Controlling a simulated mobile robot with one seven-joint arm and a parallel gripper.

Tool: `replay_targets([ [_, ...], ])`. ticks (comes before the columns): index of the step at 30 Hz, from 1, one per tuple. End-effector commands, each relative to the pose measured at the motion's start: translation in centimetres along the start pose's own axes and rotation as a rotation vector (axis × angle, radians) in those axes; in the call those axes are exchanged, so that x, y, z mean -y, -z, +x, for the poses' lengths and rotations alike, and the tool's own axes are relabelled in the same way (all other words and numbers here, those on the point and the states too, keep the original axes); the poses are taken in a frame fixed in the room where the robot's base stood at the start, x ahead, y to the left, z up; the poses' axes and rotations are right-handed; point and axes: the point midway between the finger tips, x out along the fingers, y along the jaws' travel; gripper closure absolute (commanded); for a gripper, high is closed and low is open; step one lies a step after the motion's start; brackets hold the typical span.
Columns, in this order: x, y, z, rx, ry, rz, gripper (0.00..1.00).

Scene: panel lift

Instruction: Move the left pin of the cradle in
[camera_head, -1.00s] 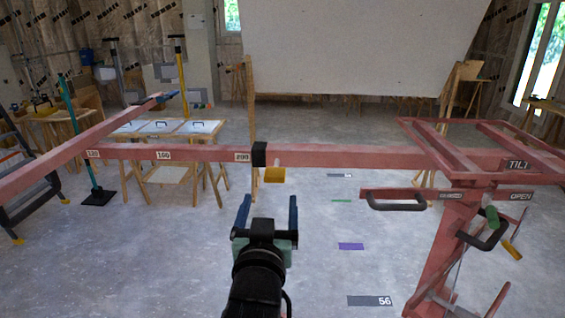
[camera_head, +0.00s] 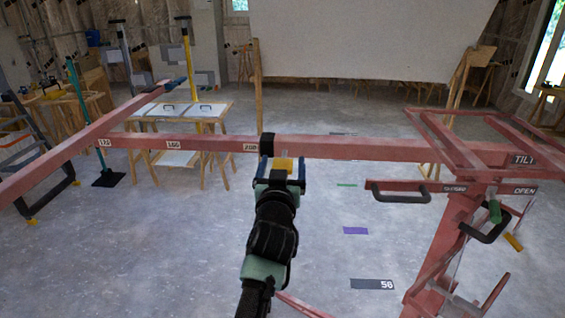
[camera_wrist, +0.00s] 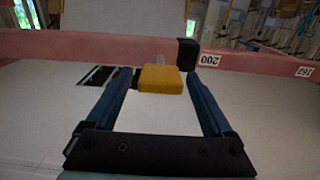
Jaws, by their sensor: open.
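The cradle's left beam (camera_head: 207,143) is a red bar marked with number labels such as 160 and 200. A black collar (camera_head: 267,146) sits on it beside the 200 label. Just below the collar is a yellow pin handle (camera_head: 284,164), which shows as a yellow block in the wrist view (camera_wrist: 160,79). My gripper (camera_head: 281,183) is open. The handle's stem is partly hidden behind the block.
The red lift column (camera_head: 445,250) stands at the right, with black handles (camera_head: 400,192) and labels TILT and OPEN. A white panel (camera_head: 370,40) hangs at the back. Work tables (camera_head: 180,112) and a ladder (camera_head: 20,150) stand at the left.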

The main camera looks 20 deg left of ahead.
Motion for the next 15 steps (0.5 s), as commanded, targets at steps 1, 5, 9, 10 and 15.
replay_targets([
  [1, -0.01, -0.02, 0.11, 0.001, 0.000, 0.000, 0.14],
  [5, -0.01, -0.06, 0.17, 0.001, 0.000, 0.000, 0.14],
  [9, -0.01, -0.04, 0.15, 0.001, 0.000, 0.000, 0.14],
  [10, -0.01, -0.04, 0.15, 0.001, 0.000, 0.000, 0.19],
  [15, -0.01, -0.04, 0.14, 0.001, 0.000, 0.000, 0.50],
])
